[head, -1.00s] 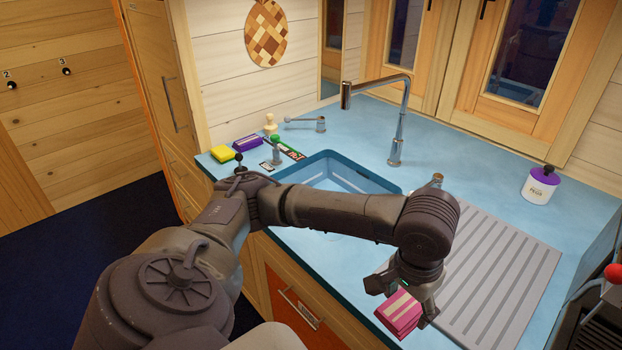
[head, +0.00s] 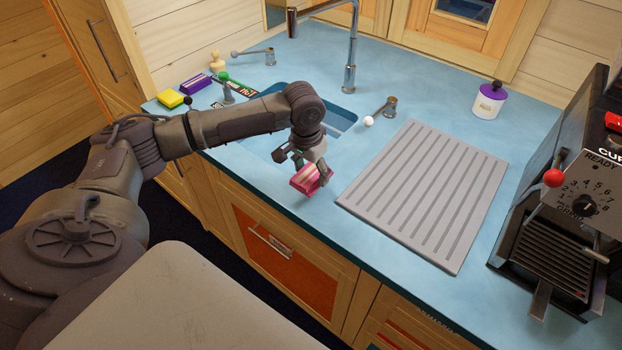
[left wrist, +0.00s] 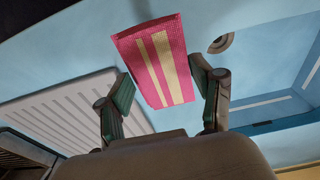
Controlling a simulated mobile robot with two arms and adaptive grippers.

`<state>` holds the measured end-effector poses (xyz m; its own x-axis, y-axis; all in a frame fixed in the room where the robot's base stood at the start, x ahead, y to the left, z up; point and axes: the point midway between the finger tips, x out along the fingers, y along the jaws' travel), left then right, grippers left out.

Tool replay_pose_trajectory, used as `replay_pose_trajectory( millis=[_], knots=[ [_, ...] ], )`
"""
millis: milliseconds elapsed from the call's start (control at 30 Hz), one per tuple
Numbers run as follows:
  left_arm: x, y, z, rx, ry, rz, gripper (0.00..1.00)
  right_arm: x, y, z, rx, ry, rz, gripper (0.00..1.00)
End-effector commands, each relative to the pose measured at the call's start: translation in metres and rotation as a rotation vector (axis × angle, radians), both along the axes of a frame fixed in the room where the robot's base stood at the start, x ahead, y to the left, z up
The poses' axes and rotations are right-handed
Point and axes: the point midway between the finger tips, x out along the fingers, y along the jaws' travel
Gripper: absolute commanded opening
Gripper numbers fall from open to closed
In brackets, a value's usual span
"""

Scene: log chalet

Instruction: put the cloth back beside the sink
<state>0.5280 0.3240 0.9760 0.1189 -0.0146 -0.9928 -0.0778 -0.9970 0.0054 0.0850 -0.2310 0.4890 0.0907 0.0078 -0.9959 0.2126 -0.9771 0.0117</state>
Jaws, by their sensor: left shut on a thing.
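A folded pink cloth with cream stripes (head: 311,180) is held in my left gripper (head: 303,168), above the front edge of the blue counter. In the left wrist view the cloth (left wrist: 157,60) sits between the two fingers (left wrist: 162,98). The blue sink (head: 345,120) is sunk into the counter, partly hidden behind my left arm. The sink also shows at the right of the left wrist view (left wrist: 290,95). My right gripper is not in view.
A grey ribbed drainboard (head: 425,195) lies right of the sink. A yellow sponge (head: 172,99) and a purple box (head: 196,83) stand left of it. A white jar with a purple lid (head: 489,100) is at the back. A coffee machine (head: 570,200) stands at the right.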

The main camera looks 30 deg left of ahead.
Motion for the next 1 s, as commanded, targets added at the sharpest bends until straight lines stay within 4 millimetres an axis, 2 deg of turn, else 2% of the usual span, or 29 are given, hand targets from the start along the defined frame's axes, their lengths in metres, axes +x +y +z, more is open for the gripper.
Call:
replay_pose_trajectory(
  millis=[100,300,700,733,867,1000],
  knots=[
    [-0.001,0.001,-0.012,0.0,0.004,-0.001,0.38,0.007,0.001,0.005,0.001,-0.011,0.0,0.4],
    [-0.001,0.001,-0.038,0.001,0.003,-0.001,0.38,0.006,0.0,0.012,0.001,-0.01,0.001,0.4],
    [-0.001,0.001,-0.044,0.0,0.002,-0.001,0.38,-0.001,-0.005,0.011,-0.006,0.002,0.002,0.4],
    [0.0,0.001,-0.044,0.0,0.001,-0.001,0.69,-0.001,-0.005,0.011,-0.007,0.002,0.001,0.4],
    [0.0,0.001,-0.044,0.0,0.001,-0.001,0.91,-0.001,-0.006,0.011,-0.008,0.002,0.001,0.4],
    [0.0,0.001,-0.043,0.0,0.001,-0.001,0.91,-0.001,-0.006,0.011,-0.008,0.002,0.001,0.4]
  ],
)
